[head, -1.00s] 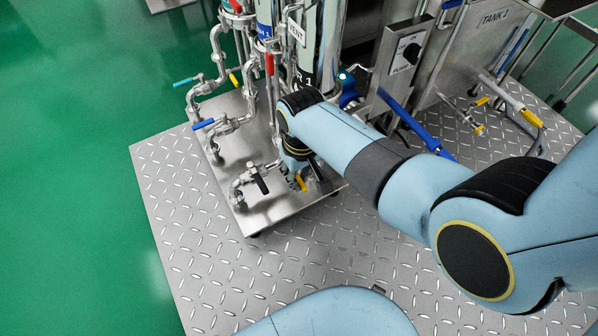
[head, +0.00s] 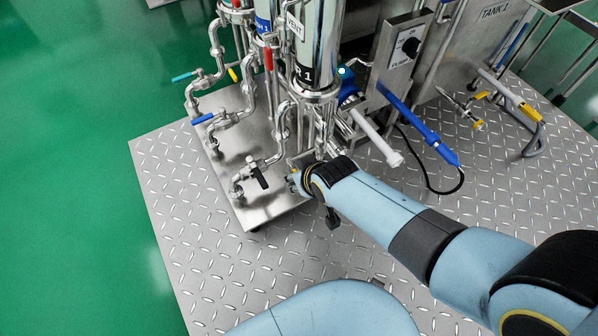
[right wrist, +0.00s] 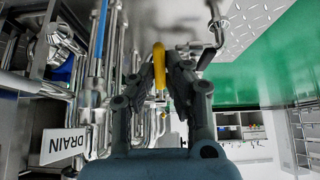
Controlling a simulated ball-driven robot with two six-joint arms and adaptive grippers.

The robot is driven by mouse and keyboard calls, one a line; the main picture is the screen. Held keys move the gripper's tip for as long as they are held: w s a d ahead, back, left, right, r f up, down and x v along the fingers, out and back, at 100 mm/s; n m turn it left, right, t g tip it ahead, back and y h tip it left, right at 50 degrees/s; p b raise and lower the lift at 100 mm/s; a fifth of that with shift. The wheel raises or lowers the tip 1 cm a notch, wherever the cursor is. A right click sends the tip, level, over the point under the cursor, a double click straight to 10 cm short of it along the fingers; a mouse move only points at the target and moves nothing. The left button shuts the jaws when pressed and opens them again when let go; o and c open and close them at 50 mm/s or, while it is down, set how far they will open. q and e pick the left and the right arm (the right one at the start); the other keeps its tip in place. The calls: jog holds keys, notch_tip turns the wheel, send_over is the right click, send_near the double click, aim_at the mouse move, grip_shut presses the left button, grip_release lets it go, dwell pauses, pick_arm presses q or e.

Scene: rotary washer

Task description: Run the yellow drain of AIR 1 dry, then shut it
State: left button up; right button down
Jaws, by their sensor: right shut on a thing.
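In the head view my right wrist is low at the column's foot and hides the yellow handle. A DRAIN tag (right wrist: 64,146) shows turned over in the wrist view. Whether water runs from the drain cannot be seen. My left gripper is not in view.
A black-handled valve (head: 257,173), a blue-handled valve (head: 203,119) and a red handle (head: 268,58) stand close left of my right arm. A white-handled pipe (head: 378,138) and a blue handle (head: 436,147) lie just behind it. The tread-plate floor (head: 215,270) in front is clear.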

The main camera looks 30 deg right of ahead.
dwell(0.4)
jog(key=c, duration=1.4)
grip_release()
jog(key=shift+o, duration=0.2)
jog(key=v, duration=1.2)
